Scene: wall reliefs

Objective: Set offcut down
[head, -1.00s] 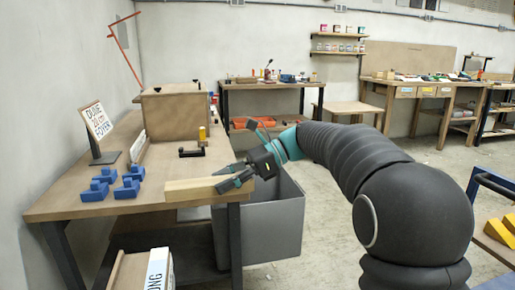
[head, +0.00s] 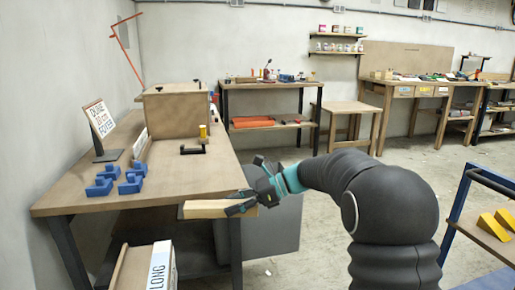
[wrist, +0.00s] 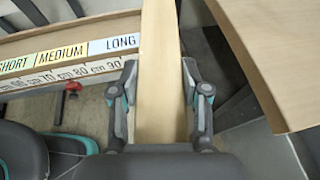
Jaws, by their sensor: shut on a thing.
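The offcut, a pale straight wooden piece (head: 207,209), is held level just in front of the workbench's front edge in the head view. My gripper (head: 243,203) is shut on it near its right end. In the wrist view the offcut (wrist: 160,70) runs up the picture between the two fingers of my gripper (wrist: 160,95). Below and to the left is a wooden rack with SHORT, MEDIUM and LONG labels (wrist: 68,52) and a centimetre scale. Its LONG end (head: 160,268) shows low in the head view. The offcut hides part of the rack.
The workbench (head: 130,195) carries blue blocks (head: 122,180), a sign (head: 99,118), a black clamp (head: 193,150) and a wooden box (head: 175,110). A grey bin (head: 275,230) stands on the floor under my arm. The bench's edge is close on the right in the wrist view.

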